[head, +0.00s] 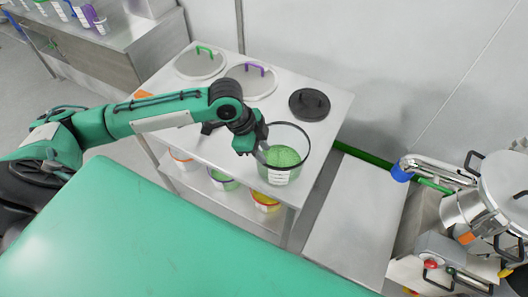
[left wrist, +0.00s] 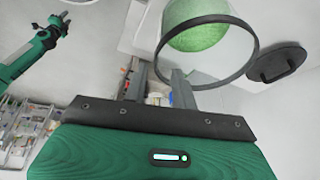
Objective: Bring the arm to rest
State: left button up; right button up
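My left arm (head: 160,118) is green and reaches in from the left over the white table. Its gripper (head: 250,142) is at the left rim of a clear round container (head: 283,176) with green granules in it. In the left wrist view the two grey fingers (left wrist: 157,88) stand apart with a gap between them and nothing held. The container's dark rim (left wrist: 254,48) overlaps the right finger; I cannot tell whether they touch. Another green arm, seemingly my right, shows at the upper left of that view, its gripper (left wrist: 60,20) too small to judge.
Two grey lids (head: 200,64) with green and purple handles and a dark lid (head: 309,104) lie on the table (head: 335,108). Several containers, one with green contents (head: 223,181), stand on the shelf below. A steel machine (head: 465,208) stands at the right.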

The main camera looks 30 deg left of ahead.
dwell(0.4)
pick_arm(q)
jog(key=s+d+f+n+t+h, duration=0.1)
jog(key=s+d+f+n, duration=0.1)
jog(key=s+d, duration=0.15)
jog(key=s+d+f+n+t, duration=0.1)
jog(key=s+d+f, duration=0.1)
jog(key=d, duration=0.2)
jog(key=s+a+f+n+y, duration=0.5)
jog(key=s+a+n, duration=0.45)
jog(key=s, duration=0.25)
notch_tip(320, 180, down, 31)
jog(key=s+g, duration=0.1)
jog(key=s+a+f+g, duration=0.1)
jog(key=s+a+f, duration=0.2)
jog(key=s+f, duration=1.6)
jog(key=shift+a+f+g, duration=0.2)
jog(key=shift+g, duration=0.1)
